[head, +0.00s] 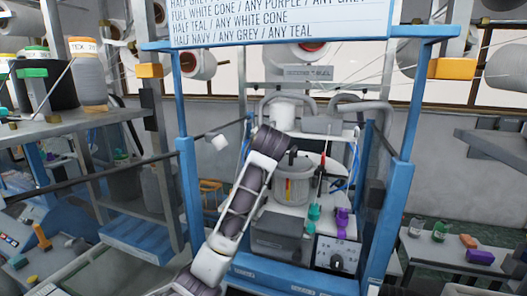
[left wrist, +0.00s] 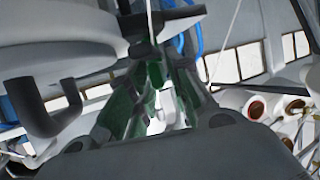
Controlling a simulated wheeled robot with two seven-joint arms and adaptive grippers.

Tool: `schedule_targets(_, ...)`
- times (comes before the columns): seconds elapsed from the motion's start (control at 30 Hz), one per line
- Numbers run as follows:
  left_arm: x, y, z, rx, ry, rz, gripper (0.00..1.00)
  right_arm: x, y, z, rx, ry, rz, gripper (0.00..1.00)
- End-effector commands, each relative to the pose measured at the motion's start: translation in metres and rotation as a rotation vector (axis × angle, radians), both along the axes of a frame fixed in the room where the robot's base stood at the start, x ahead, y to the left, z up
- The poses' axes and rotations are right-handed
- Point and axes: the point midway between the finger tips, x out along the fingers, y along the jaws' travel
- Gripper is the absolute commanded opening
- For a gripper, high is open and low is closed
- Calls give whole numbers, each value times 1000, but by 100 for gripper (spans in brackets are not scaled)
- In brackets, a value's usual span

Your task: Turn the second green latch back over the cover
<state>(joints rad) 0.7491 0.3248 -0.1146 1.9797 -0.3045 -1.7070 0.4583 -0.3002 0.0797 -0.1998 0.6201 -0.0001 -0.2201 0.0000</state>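My left arm (head: 243,195) reaches up from the bottom middle of the head view into the blue-framed machine. Its gripper end is near the grey pot (head: 293,184) and mostly hidden behind my wrist. In the left wrist view the dark fingers of my left gripper (left wrist: 163,72) point up the picture, with dark green surfaces on and between them. I cannot tell whether a green latch is between them. A pale grey round part (left wrist: 60,42), possibly the cover, hangs close at upper left. A teal-green piece (head: 314,212) stands right of my arm. My right gripper is not in view.
A purple piece (head: 342,222) stands above a white box with a dial (head: 336,254). Blue posts (head: 188,190) flank the space on both sides. A grey curved pipe (head: 362,107) crosses above. A side table (head: 455,250) with small items stands at right.

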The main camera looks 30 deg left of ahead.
Motion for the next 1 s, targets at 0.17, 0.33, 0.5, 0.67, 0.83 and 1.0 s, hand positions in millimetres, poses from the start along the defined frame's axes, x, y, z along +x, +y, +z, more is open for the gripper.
schedule_targets(0.17, 0, 0, 0, 0, 0, 1, 43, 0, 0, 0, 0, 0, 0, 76)
schedule_targets(0.33, 0, 1, 0, 0, -1, 1, 43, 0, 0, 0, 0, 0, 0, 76)
schedule_targets(0.5, -1, 0, 1, 0, -1, 1, 43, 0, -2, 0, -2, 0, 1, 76)
schedule_targets(0.67, -5, -4, 4, 1, -2, 1, 43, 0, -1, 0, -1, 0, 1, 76)
schedule_targets(0.83, -17, -13, 10, -1, -3, 0, 43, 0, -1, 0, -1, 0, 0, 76)
schedule_targets(1.0, -35, -26, 20, 0, -5, -1, 43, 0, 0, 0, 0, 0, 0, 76)
